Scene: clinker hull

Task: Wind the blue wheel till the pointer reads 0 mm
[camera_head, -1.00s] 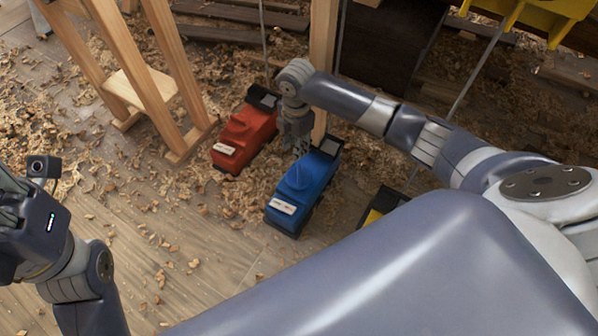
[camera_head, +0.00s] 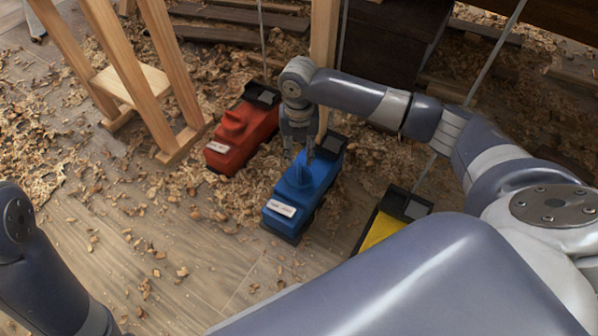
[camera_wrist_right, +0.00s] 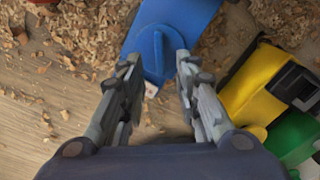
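The blue unit (camera_head: 301,186) stands on the plank floor in the head view, with a white label on its near end. In the right wrist view a round blue wheel (camera_wrist_right: 160,78) with a raised bar across it shows at the top middle. My right gripper (camera_head: 298,152) reaches down over the blue unit. In the wrist view its two fingers (camera_wrist_right: 157,62) are apart, one on each side of the bar. I cannot tell whether they touch it. No pointer or scale reading can be made out. My left gripper is outside the head view; only part of that arm shows.
A red unit (camera_head: 240,131) stands left of the blue one, and a yellow unit (camera_head: 384,229) to its right. A green part (camera_wrist_right: 296,137) shows in the wrist view. A wooden trestle (camera_head: 140,85) stands at upper left. Shavings litter the floor; the lower-left floor is mostly open.

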